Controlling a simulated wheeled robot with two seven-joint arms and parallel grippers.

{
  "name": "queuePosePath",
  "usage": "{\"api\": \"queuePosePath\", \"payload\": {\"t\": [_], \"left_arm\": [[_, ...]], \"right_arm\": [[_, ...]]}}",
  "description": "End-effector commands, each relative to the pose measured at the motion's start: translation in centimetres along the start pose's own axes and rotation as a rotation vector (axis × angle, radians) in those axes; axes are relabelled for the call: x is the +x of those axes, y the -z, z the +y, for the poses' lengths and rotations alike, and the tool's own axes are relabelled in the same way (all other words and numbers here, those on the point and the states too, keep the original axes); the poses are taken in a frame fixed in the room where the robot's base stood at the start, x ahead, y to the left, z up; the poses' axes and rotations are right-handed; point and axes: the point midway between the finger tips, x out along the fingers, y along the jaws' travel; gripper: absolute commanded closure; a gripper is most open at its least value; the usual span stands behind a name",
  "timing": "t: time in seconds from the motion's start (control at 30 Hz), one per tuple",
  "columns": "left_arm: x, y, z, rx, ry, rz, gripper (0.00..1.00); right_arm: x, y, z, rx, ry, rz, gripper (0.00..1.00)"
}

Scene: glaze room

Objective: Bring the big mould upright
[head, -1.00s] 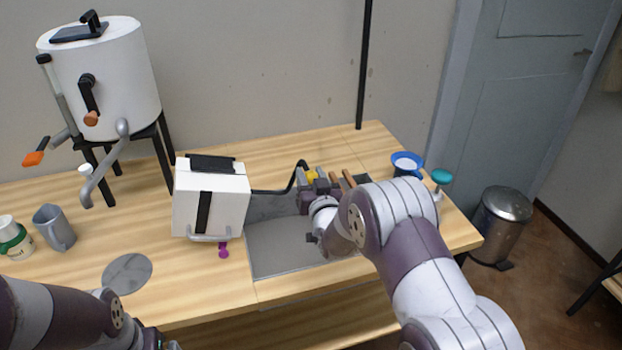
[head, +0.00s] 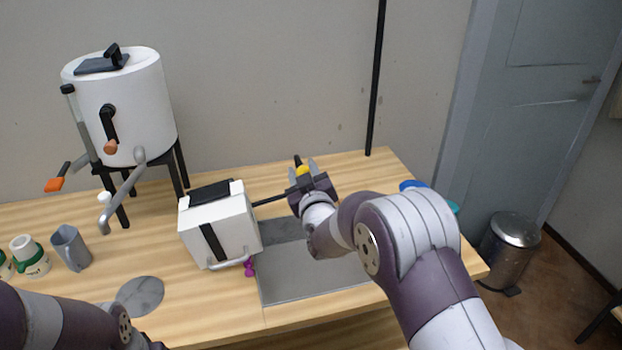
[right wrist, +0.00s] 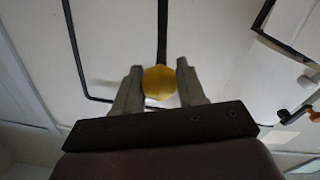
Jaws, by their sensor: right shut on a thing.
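The big mould (head: 225,225) is a white box with a black strip down its front, a dark panel on top and a grey bar low on its front. In the head view it leans, its right side higher than its left. A black rod (head: 270,200) runs from its right side towards my right gripper (head: 304,172). That gripper is shut on a yellow knob (head: 302,171), raised above the table. In the right wrist view the yellow knob (right wrist: 159,82) sits between the two fingers, with a black rod behind it. My left gripper is out of view.
A grey plate (head: 315,275) lies right of the mould. A small purple object (head: 249,267) is by its lower edge. A white drum (head: 125,110) on black legs, a grey jug (head: 70,248) and a round grey disc (head: 140,296) are left. A blue bowl (head: 411,186) is partly hidden.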

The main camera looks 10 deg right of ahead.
Motion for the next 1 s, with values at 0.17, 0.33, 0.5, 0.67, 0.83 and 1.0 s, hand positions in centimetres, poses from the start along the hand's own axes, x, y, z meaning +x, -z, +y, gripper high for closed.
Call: {"api": "queuePosePath", "payload": {"t": [0.17,0.33,0.5,0.67,0.83,1.0], "left_arm": [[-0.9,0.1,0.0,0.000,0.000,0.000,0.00],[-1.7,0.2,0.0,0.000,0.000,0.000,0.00],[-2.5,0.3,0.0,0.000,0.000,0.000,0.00],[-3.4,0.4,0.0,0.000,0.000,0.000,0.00],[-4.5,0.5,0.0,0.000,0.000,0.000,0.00],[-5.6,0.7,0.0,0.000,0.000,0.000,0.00]], "right_arm": [[0.0,2.6,-0.5,-0.086,0.000,0.009,1.00],[0.0,4.5,-1.2,-0.171,0.001,0.011,1.00],[0.0,6.4,-2.2,-0.256,0.002,0.015,1.00],[-0.1,8.1,-3.2,-0.335,0.003,0.017,1.00],[-0.1,9.8,-4.3,-0.421,0.003,0.021,1.00],[-0.1,11.4,-5.7,-0.505,0.003,0.024,1.00]]}}
